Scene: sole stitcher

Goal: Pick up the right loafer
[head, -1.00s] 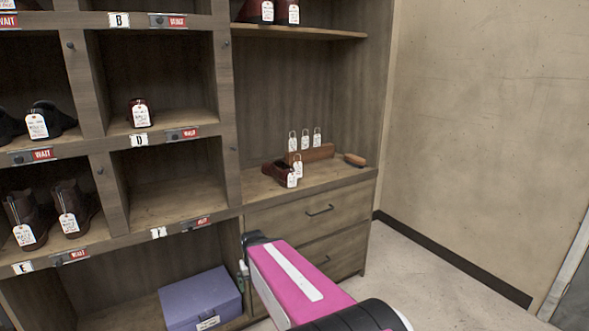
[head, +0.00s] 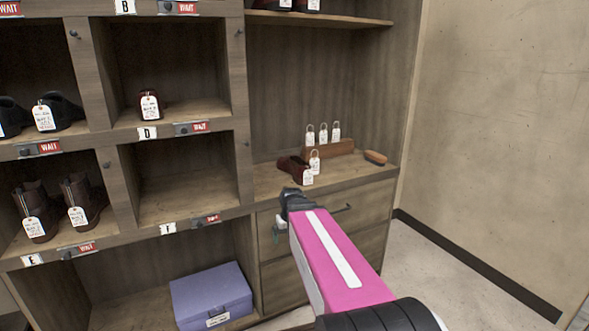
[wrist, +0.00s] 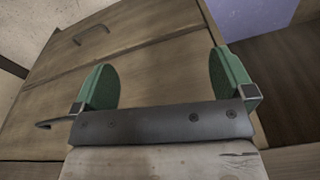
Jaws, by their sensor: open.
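A dark red-brown shoe (head: 292,168) with a white tag (head: 307,174) sits on the counter (head: 340,176) of the right-hand bay, in the head view. Another dark red shoe (head: 148,106) with a tag stands alone in the cubby marked D. I cannot tell from the pictures which is left or right. My gripper (head: 281,228) is in front of the drawers, below the counter edge and just below the counter shoe. In the wrist view its two green fingers (wrist: 161,78) are wide apart with nothing between them. No shoe shows in the wrist view.
A wooden block (head: 327,149) with several white tags and a brush (head: 375,157) stand on the counter behind and right of the shoe. Drawers (head: 340,235) lie below. A purple box (head: 211,297) is on the bottom shelf. Boots (head: 78,198) fill a left cubby.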

